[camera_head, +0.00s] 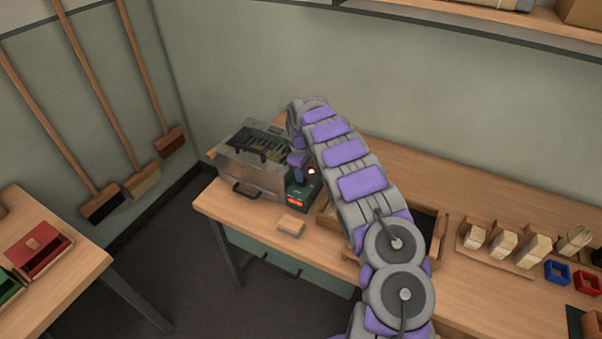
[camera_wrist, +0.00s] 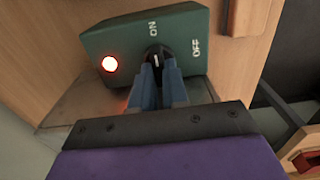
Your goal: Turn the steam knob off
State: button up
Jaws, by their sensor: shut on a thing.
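The steam control box is dark green, with ON and OFF marked on its face; it fills the top of the wrist view (camera_wrist: 185,35) and stands beside the steamer in the head view (camera_head: 299,201). Its black knob (camera_wrist: 156,51) carries a short white mark that lines up with ON rather than OFF. A red lamp (camera_wrist: 110,63) on the box is lit. My gripper (camera_wrist: 158,75) has its blue-grey fingers on either side of the knob, shut on it. The fingers hide the knob's lower part. In the head view the gripper is small and the knob cannot be made out.
A clear-sided steamer case (camera_head: 250,166) stands left of the control box on the wooden bench (camera_head: 395,157). A small wooden block (camera_head: 291,224) lies at the bench's front edge. Several brush blocks and small blue (camera_head: 557,271) and red bins lie to the right.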

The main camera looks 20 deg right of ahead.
grip_shut()
jog(key=shift+r+m+p, duration=0.1)
jog(key=shift+m+p, duration=0.2)
jog(key=shift+p, duration=0.1)
jog(key=shift+r+m+p, duration=0.1)
jog(key=shift+m+p, duration=0.7)
jog(key=shift+m, duration=0.2)
jog(key=m+p, duration=0.3)
jog(key=m, duration=0.3)
jog(key=shift+w+d, duration=0.1)
jog(key=shift+w, duration=0.05)
jog(key=m+p, duration=0.2)
jog(key=m, duration=0.2)
jog(key=shift+d+m, duration=0.15)
jog(key=shift+m, duration=0.25)
jog(key=shift+d+m+p, duration=0.1)
jog(key=shift+m+p, duration=1.05)
jog(key=shift+m, duration=1.15)
jog(key=o, duration=0.6)
grip_release()
jog(key=shift+o, duration=0.2)
